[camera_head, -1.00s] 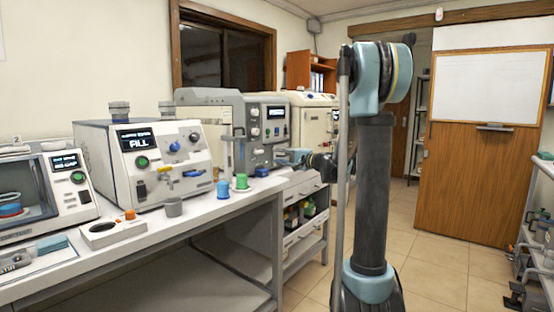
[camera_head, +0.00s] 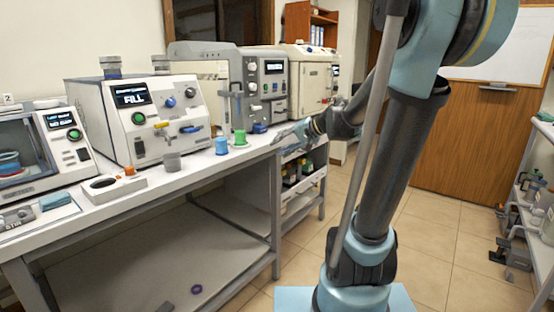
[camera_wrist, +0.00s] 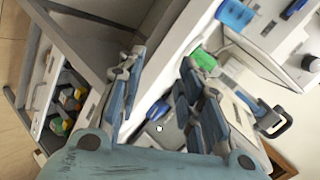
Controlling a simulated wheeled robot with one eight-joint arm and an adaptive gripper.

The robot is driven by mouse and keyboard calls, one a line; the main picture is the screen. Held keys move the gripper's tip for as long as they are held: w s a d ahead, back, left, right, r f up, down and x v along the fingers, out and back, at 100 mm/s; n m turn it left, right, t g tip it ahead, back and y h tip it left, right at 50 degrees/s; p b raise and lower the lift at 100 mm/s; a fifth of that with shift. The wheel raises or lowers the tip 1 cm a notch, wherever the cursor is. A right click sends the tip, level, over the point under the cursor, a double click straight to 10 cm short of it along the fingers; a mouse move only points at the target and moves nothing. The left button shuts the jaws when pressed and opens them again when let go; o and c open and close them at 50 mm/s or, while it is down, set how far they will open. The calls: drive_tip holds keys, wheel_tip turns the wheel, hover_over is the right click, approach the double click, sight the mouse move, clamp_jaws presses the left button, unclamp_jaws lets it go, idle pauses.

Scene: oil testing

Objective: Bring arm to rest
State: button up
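My arm stands in the right half of the head view, its long dark link leaning to the right at the top. My gripper (camera_head: 288,134) is by the right end of the white bench (camera_head: 190,181), close to its edge. In the wrist view my gripper (camera_wrist: 160,72) has its two blue-grey fingers spread apart, with nothing between them. The bench edge shows beyond the gap. A green cup (camera_head: 240,138) and a blue cup (camera_head: 221,146) stand on the bench left of the gripper. Whether the fingers touch the bench cannot be told.
The FILL machine (camera_head: 150,120) and a grey machine (camera_head: 265,85) stand along the bench. A grey cup (camera_head: 172,161) is in front. Drawers with bottles (camera_head: 302,170) stand past the bench end. A purple ring (camera_head: 196,289) lies on the lower shelf.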

drive_tip(key=s+d+f+n+g+h, duration=0.1)
drive_tip(key=s+d+f+h, duration=0.2)
drive_tip(key=s, duration=0.6)
drive_tip(key=s+d+f+n+g+h, duration=0.1)
drive_tip(key=s+d+f+h, duration=0.2)
drive_tip(key=s+d+f, duration=0.5)
drive_tip(key=s+d+f+n+g+h, duration=0.1)
drive_tip(key=s+d+f+g+h, duration=0.1)
drive_tip(key=s+d+f, duration=0.4)
drive_tip(key=s+h, duration=0.1)
drive_tip(key=s, duration=0.2)
drive_tip(key=shift+s+f+h, duration=0.4)
